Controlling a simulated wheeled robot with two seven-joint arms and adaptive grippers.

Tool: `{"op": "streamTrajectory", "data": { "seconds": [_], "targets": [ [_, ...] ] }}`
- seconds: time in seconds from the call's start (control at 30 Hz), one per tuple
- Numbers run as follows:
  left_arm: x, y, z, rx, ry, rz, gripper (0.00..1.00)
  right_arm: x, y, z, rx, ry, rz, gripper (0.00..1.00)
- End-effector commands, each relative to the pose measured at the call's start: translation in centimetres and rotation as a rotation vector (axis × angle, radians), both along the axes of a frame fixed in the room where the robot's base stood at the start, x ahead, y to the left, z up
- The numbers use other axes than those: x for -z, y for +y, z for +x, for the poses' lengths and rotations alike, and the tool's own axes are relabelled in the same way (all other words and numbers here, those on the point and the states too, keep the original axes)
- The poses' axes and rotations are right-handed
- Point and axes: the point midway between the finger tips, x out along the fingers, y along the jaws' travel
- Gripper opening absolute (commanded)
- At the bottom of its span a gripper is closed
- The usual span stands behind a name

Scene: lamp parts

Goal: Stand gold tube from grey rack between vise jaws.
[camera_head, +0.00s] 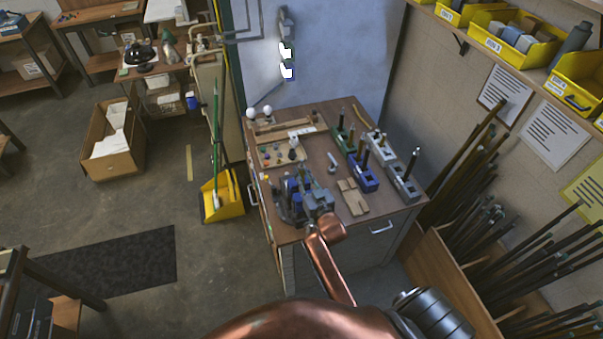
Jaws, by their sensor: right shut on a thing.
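My right gripper (312,197) is over the near left part of the bench, at the blue vise (292,189). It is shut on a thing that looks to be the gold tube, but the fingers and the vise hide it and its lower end. I cannot tell whether it touches the jaws or stands between them. The grey rack (404,186) is at the bench's right edge, with a dark rod upright in it. My left gripper is not in view.
A blue rack (362,178) and a green rack (343,139) hold upright rods right of the vise. A wooden block (352,198) lies near the front edge. A parts tray (282,152) lies behind the vise. Bins of dark rods (490,230) stand at right.

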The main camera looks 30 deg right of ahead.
Motion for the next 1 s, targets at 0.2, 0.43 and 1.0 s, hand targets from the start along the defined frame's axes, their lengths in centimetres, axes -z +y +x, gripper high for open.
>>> {"op": "streamTrajectory", "data": {
  "seconds": [0.2,0.43,1.0],
  "targets": [
    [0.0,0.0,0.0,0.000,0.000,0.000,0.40,0.0,0.0,0.0,0.000,-0.002,0.000,0.00],
    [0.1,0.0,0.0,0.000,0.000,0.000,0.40,0.2,0.0,0.0,0.000,-0.001,0.000,0.00],
    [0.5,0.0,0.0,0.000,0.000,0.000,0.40,0.9,0.0,0.0,0.000,-0.002,0.000,0.19]
  ]
}}
